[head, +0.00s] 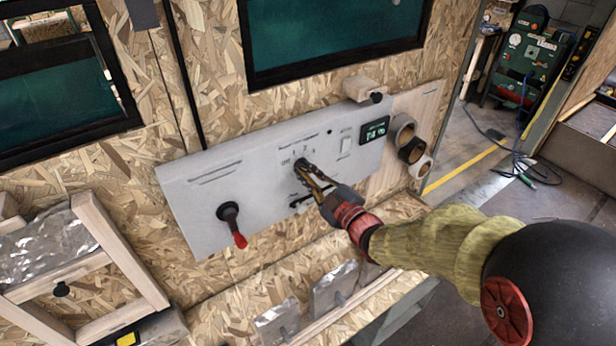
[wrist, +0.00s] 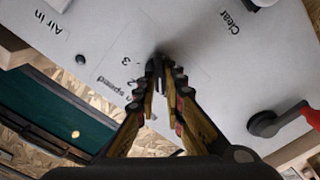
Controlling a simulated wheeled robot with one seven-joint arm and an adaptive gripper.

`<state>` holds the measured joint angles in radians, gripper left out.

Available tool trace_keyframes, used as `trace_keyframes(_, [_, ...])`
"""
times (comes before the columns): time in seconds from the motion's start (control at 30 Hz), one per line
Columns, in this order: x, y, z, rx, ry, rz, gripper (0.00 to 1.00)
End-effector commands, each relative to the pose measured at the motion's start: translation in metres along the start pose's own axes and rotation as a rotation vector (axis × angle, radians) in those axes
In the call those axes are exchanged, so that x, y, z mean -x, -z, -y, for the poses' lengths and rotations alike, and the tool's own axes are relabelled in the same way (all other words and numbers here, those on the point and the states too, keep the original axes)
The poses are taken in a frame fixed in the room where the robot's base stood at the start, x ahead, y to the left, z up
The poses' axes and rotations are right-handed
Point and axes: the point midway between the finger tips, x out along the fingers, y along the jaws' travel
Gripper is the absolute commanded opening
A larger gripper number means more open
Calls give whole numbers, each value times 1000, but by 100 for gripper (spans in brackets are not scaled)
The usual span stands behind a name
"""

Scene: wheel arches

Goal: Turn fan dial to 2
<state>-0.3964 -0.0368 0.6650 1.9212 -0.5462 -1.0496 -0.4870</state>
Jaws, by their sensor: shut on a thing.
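The grey control panel (head: 205,200) is fixed to the chipboard wall, and it also fills much of the wrist view (wrist: 205,75). The fan dial sits in the panel's middle, below printed numbers (head: 303,152). My gripper (head: 303,172) reaches it from the lower right and is shut on it. In the wrist view my fingertips (wrist: 158,72) meet at the dial, beside the upside-down "speed" label (wrist: 111,86) and the numbers 2 and 3. The fingers hide most of the dial, so I cannot tell which number it points to.
A red-handled lever (head: 232,225) sticks out left of the dial; it also shows in the wrist view (wrist: 285,121). A switch (head: 345,147), a small display (head: 374,131) and round vents (head: 411,150) are to the right. A chipboard ledge (head: 270,300) runs below.

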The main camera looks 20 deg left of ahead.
Motion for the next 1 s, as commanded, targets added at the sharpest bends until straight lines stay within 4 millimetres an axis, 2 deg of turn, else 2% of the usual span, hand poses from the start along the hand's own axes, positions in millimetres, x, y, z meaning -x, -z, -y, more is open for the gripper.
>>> trace_keyframes(1.0, [0,-3,-4,-925,1,3,0])
